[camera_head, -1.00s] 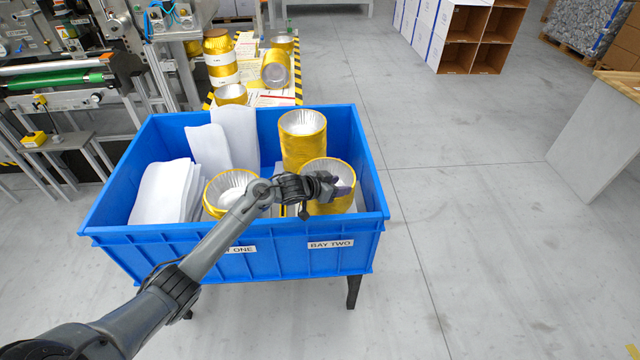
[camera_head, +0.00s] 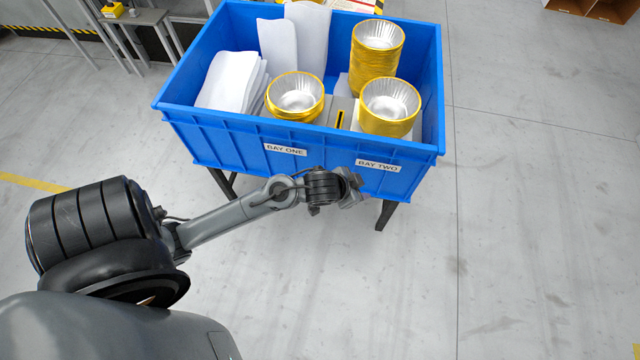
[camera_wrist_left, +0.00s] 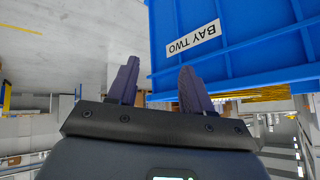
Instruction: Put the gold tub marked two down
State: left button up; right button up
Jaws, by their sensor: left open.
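A gold foil tub with a silver inside (camera_head: 390,122) stands upright at the front right of the blue bin (camera_head: 222,150), behind the BAY TWO label (camera_head: 378,166). No number shows on it. A tall stack of gold tubs (camera_head: 376,68) stands behind it, and a lower gold tub (camera_head: 295,113) stands behind the BAY ONE label (camera_head: 285,150). My left gripper (camera_head: 352,188) is open and empty, outside the bin's front wall and below the tub. In the left wrist view its two fingers (camera_wrist_left: 158,75) are apart with nothing between them, beside the bin wall (camera_wrist_left: 230,65).
White folded sheets (camera_head: 235,80) stand in the left part of the bin. A grey divider (camera_head: 340,113) lies between the two front tubs. The bin stands on dark legs (camera_head: 385,214). The floor (camera_head: 530,230) to the right is clear.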

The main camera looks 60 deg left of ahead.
pick_arm(q)
jog(key=s+d+g, duration=0.2)
jog(key=s+d, duration=0.1)
jog(key=s, duration=0.5)
jog(key=s+d+r+g, duration=0.1)
jog(key=s+d, duration=0.3)
jog(key=s, duration=0.5)
jog(key=shift+d+g+h, duration=0.15)
jog(key=shift+g+h, duration=0.25)
jog(key=shift+g, duration=0.5)
jog(key=shift+s, duration=0.1)
notch_tip(320, 180, up, 34)
jog(key=p, duration=3.3)
jog(key=shift+f+p, duration=0.2)
jog(key=shift+p, duration=0.1)
